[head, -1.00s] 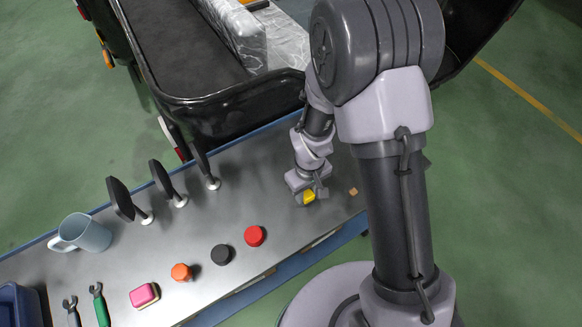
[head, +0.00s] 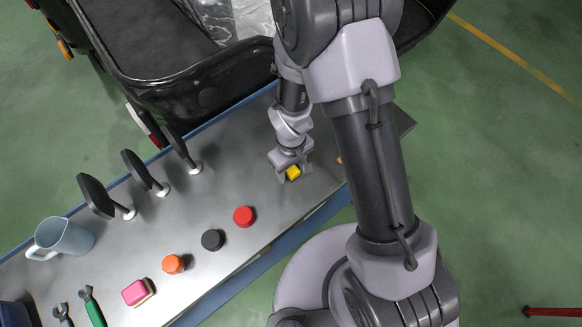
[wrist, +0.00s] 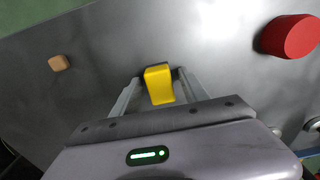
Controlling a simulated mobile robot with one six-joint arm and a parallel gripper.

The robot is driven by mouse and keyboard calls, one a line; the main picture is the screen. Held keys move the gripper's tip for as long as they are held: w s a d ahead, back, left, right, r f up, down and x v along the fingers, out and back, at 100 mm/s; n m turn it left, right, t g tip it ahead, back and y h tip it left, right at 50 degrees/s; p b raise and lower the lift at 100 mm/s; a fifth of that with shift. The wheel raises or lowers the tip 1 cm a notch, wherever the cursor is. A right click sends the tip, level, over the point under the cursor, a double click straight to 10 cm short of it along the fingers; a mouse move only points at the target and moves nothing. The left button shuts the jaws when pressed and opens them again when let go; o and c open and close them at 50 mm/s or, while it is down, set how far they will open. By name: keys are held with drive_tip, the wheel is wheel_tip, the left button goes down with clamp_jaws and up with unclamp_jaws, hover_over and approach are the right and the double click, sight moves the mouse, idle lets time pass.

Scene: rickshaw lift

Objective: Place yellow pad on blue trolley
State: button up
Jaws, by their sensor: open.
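The yellow pad (head: 293,173) is small and block-shaped. It sits at the metal top of the blue-edged trolley (head: 222,191), towards its far right part. My gripper (head: 291,170) is low over that top, with the pad between its fingers. The wrist view shows the yellow pad (wrist: 159,85) between the two fingers of my gripper (wrist: 158,88), which are open. Whether either finger touches the pad is unclear, and its underside is hidden.
A red cap (head: 244,216), a black cap (head: 212,240), an orange cap (head: 173,264) and a pink block (head: 136,292) line the near edge. Black upright paddles (head: 142,172) and a light blue jug (head: 62,238) stand left. A wooden cube (wrist: 59,63) lies near the pad.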

wheel_tip(320, 180, up, 23)
drive_tip(key=d+m+t+p, duration=0.2)
drive_tip(key=m+p, duration=0.1)
drive_tip(key=p, duration=0.2)
drive_tip(key=s+d+r+m+t+y, duration=0.1)
drive_tip(key=s+r+m, duration=0.3)
drive_tip(key=r, duration=0.4)
drive_tip(key=s+d+r+m+t+y, duration=0.1)
drive_tip(key=s+d+r+m+t, duration=0.1)
drive_tip(key=s+r, duration=0.5)
drive_tip(key=shift+s+d+r+m+t, duration=0.15)
drive_tip(key=shift+d+r+m+t, duration=0.25)
drive_tip(key=shift+d+r+m, duration=0.55)
